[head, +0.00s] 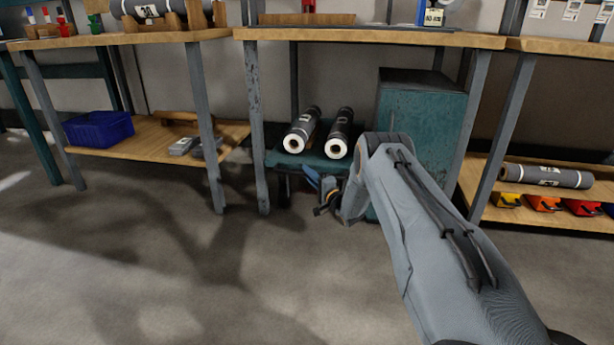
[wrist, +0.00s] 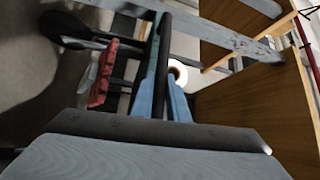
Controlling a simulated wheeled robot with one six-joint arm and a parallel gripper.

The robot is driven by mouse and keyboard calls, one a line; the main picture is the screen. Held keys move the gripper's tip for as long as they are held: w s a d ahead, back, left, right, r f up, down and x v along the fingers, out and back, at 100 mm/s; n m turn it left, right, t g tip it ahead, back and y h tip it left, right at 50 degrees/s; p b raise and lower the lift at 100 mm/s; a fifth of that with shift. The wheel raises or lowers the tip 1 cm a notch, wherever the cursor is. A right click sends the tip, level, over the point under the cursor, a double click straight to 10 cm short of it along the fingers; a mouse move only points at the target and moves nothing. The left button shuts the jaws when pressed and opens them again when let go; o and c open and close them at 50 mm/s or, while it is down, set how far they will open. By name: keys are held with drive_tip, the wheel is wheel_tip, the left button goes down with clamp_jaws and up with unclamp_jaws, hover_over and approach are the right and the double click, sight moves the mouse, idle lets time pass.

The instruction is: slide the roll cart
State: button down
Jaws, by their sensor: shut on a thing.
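The roll cart (head: 277,158) is a low teal cart under the middle workbench. Two grey rolls (head: 302,128) (head: 339,132) with white ends lie side by side on it, ends facing me. My gripper (head: 326,190) is low at the cart's front, partly behind my forearm. In the wrist view my blue fingers (wrist: 163,100) are closed on a dark bar, which looks like the cart's front bar or handle. One white roll end (wrist: 179,72) shows just beyond the fingers. The cart's wheels and lower right side are mostly hidden by my arm.
The bench legs (head: 257,125) stand close to the cart's left. A teal cabinet (head: 420,115) stands close on its right. Side shelves hold a blue bin (head: 98,129) and another grey roll (head: 547,176). The grey floor (head: 200,270) in front is clear.

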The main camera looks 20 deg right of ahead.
drive_tip(key=shift+w, duration=0.1)
drive_tip(key=c, duration=1.7)
unclamp_jaws()
drive_tip(key=shift+d, duration=0.15)
drive_tip(key=shift+c, duration=0.2)
drive_tip(key=p+v, duration=0.4)
drive_tip(key=v, duration=0.3)
drive_tip(key=shift+s, duration=0.4)
drive_tip(key=shift+d+f, duration=0.1)
